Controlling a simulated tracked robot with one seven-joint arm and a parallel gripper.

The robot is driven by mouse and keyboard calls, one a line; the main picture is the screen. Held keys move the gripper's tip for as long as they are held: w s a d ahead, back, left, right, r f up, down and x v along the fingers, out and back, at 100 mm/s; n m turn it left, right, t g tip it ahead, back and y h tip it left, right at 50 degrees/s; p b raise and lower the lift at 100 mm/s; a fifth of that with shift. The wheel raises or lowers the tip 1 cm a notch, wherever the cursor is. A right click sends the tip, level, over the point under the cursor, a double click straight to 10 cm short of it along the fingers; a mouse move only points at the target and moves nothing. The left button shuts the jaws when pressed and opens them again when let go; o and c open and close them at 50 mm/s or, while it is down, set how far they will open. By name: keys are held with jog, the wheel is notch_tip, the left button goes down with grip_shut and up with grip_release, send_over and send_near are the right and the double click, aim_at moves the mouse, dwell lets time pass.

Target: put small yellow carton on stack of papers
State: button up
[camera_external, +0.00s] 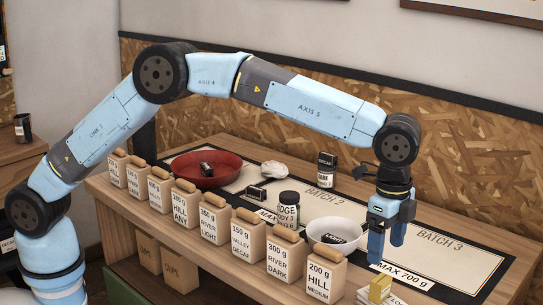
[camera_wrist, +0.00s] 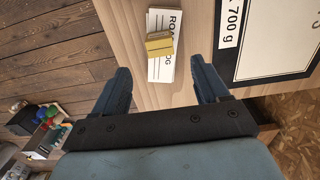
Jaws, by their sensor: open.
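The small yellow carton (camera_external: 380,287) rests on the stack of papers (camera_external: 364,298) at the bottom edge of the external view. In the wrist view the carton (camera_wrist: 160,46) lies across the white papers (camera_wrist: 161,71), whose printed lettering it partly covers. My gripper (camera_external: 385,250) is above the carton and apart from it, pointing down. In the wrist view its two fingers are spread wide with nothing between them, and the carton and papers show beyond the fingertips.
A row of labelled bean bags (camera_external: 235,245) lines the table's front. A white bowl (camera_external: 335,229) and a dark jar (camera_external: 288,207) stand left of my gripper. A red bowl (camera_external: 190,181) is farther left. The Batch 3 mat (camera_external: 450,252) is bare to the right.

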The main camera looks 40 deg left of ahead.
jog(key=shift+r, duration=1.4)
jog(key=w+a+r+n, duration=0.1)
jog(key=w+a+r, duration=0.1)
jog(key=a+r, duration=0.3)
jog(key=w+a+r+n+t, duration=0.1)
jog(key=w+a+r, duration=0.2)
jog(key=a, duration=0.4)
jog(key=w+a+r+n, duration=0.2)
jog(key=a+r, duration=0.1)
jog(key=a, duration=0.3)
jog(key=a+r+n+t+h, duration=0.15)
jog(key=a+r, duration=0.25)
jog(key=a, duration=0.8)
jog(key=a+r+n+y, duration=0.1)
jog(key=a+r+n, duration=0.25)
jog(key=a, duration=0.75)
jog(key=s+a+n+t, duration=0.1)
jog(key=s+a+n, duration=0.1)
jog(key=s+a, duration=0.5)
jog(key=s+a+n+t, duration=0.1)
jog(key=s+a+n, duration=0.15)
jog(key=a, duration=0.95)
jog(key=s+a+f+n+t, duration=0.1)
jog(key=s+a+f+n, duration=0.3)
jog(key=s+a, duration=0.7)
jog(key=s+f, duration=0.2)
jog(key=s, duration=0.1)
jog(key=shift+f, duration=0.4)
